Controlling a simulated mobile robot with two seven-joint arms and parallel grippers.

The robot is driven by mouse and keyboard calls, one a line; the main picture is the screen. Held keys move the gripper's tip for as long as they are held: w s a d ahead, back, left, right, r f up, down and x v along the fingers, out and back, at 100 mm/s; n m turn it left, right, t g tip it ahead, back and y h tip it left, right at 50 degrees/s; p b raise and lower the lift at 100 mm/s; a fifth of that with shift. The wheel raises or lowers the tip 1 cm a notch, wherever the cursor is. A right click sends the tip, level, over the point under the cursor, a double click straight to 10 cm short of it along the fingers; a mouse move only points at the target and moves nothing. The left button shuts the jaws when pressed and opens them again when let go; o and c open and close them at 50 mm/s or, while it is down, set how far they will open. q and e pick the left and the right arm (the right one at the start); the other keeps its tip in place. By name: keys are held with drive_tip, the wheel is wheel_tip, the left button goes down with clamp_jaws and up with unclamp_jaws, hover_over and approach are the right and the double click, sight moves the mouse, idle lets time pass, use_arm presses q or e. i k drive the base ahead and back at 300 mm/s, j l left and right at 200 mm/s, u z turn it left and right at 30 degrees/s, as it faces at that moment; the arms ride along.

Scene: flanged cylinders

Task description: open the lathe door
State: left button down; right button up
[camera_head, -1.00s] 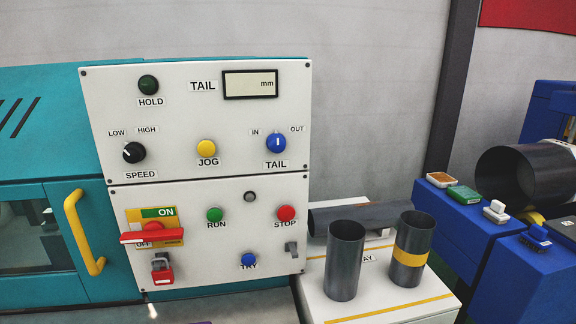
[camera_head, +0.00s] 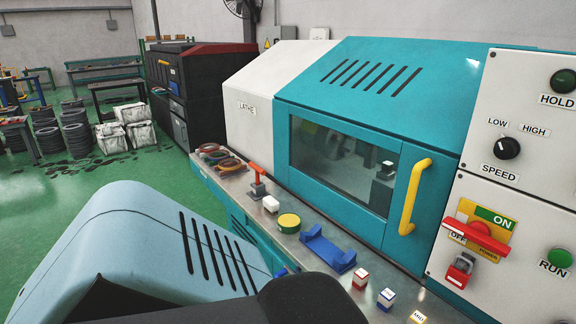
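The lathe door (camera_head: 318,185) is a teal panel on the front of the lathe, with a dark window (camera_head: 330,160) and a yellow vertical handle (camera_head: 414,197) near its right edge. It appears shut, with its right edge close to the white control panel. Machine parts show dimly through the window. Neither my left nor my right gripper is in view, so whether they are open cannot be seen.
A metal ledge below the door carries a red-handled tool (camera_head: 256,180), a yellow-topped round tin (camera_head: 289,222), a blue cradle (camera_head: 327,250) and small labelled blocks (camera_head: 386,297). The control panel (camera_head: 490,118) has a red power switch (camera_head: 466,231) near the handle.

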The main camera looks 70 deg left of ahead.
sight(414, 99)
drive_tip(key=u, duration=1.8)
